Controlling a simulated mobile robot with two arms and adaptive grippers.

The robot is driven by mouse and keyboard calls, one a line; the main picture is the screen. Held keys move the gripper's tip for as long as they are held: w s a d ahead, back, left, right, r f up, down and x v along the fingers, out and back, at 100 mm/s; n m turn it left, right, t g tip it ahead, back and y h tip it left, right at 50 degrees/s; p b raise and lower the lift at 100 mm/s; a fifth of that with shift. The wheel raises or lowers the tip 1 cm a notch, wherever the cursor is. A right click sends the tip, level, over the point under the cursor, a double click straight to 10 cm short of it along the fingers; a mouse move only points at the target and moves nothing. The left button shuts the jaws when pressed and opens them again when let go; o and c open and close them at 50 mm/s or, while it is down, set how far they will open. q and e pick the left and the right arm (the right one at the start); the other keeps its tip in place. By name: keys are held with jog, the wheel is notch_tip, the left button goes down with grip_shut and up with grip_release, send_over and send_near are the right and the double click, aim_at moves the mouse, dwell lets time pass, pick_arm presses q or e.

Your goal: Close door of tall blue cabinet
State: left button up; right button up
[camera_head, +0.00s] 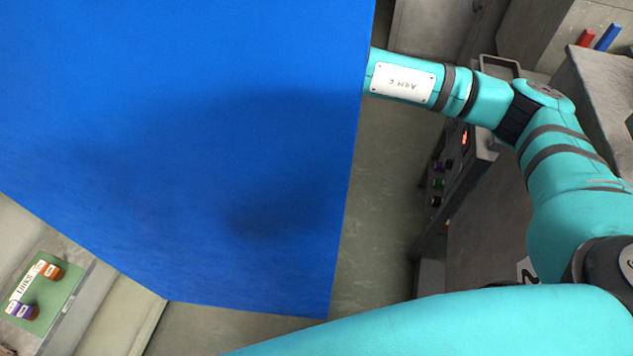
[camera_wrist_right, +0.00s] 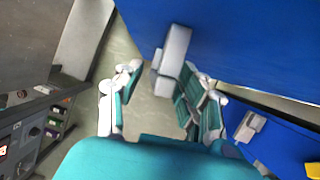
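A large blue panel of the tall blue cabinet (camera_head: 180,140), which looks like its door, fills the left and middle of the head view. In the right wrist view a blue panel (camera_wrist_right: 235,35) spans the top right, with a pale grey handle-like piece (camera_wrist_right: 174,50) at its edge. My right arm reaches behind the panel in the head view, which hides its gripper there. In the wrist view my right gripper (camera_wrist_right: 160,88) is open, with floor visible between its fingers. The grey piece is just ahead of the fingertips; contact is unclear. My left gripper is not in view.
A green tray (camera_head: 45,300) with small labelled items lies at lower left. Grey shelving with small coloured items (camera_head: 440,185) stands right of the panel, near my right arm. A red and a blue object (camera_head: 607,37) sit at upper right. Floor (camera_head: 385,200) shows between panel and shelving.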

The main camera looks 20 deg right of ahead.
jog(key=shift+s+f, duration=0.15)
jog(key=shift+f, duration=0.2)
jog(key=shift+c, duration=0.4)
grip_shut()
